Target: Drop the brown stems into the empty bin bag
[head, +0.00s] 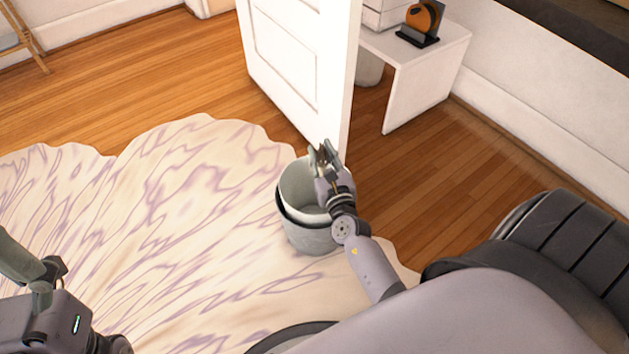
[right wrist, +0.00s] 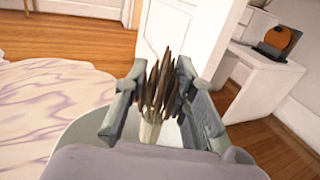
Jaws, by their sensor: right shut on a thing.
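A bundle of thin brown stems (right wrist: 160,85) with a pale lower end stands between the fingers of my right gripper (right wrist: 158,92) in the right wrist view. That gripper is shut on them. In the head view my right gripper (head: 323,154) is over the far right part of the rim of a grey bin (head: 308,240). A white bin bag (head: 294,186) lines the bin; its visible inside looks empty, but my gripper and arm hide part of it. My left gripper (head: 42,278) is partly in view at the lower left, away from the bin, its opening unclear.
The bin stands on a cream and purple wavy rug (head: 150,220). A white door (head: 300,70) stands just behind it. A white desk (head: 425,60) with an orange and black object (head: 421,22) is at the back right. Wooden floor (head: 455,165) to the right is clear.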

